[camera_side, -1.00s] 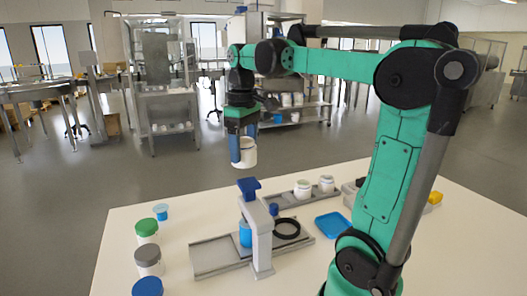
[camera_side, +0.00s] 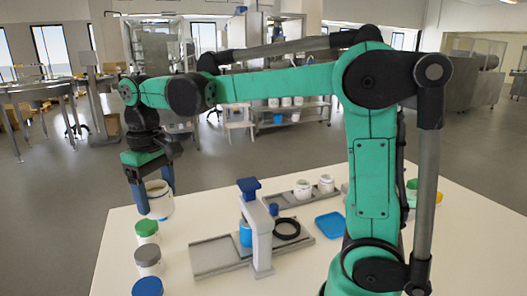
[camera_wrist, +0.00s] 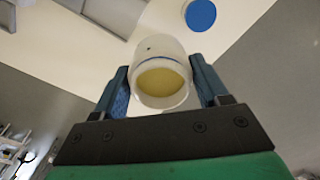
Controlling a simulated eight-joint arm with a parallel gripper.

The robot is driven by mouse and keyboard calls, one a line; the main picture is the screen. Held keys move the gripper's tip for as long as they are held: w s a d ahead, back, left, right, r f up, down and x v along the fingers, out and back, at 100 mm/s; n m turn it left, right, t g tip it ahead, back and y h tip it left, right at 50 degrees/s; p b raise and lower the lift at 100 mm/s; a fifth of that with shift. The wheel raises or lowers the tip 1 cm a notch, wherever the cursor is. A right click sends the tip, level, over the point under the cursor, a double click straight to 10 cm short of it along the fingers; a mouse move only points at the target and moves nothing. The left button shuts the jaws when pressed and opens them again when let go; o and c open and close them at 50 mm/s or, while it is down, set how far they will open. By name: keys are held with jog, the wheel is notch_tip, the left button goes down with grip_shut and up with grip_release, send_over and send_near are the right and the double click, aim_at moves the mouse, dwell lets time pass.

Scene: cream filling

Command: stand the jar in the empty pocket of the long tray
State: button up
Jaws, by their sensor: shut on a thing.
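My gripper (camera_side: 153,190) is shut on a white jar (camera_side: 159,204) and holds it at the left of the side view, near the table's far left corner. In the wrist view the jar (camera_wrist: 150,48) sits between both blue fingers, and its open mouth shows yellowish cream. The long grey tray (camera_side: 289,201) lies at the back of the table, far to the right of my gripper. Two white jars (camera_side: 303,190) stand in its right part. Its left end is partly behind the filling stand, so I cannot make out the empty pocket clearly.
The grey filling stand (camera_side: 257,234) rises between my gripper and the long tray, over a flat grey track (camera_side: 215,257). Lidded jars with green (camera_side: 146,228), grey (camera_side: 148,255) and blue (camera_side: 148,286) tops stand along the left edge. A blue square dish (camera_side: 330,225) lies right.

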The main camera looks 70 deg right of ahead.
jog(key=d+r+m, duration=0.2)
jog(key=d+m, duration=0.3)
jog(key=d, duration=1)
jog(key=r+m, duration=0.2)
jog(key=m, duration=0.3)
send_over(286, 200)
jog(key=w+a, duration=0.2)
notch_tip(286, 200, down, 20)
jog(key=shift+r, duration=0.1)
jog(key=o, duration=1.3)
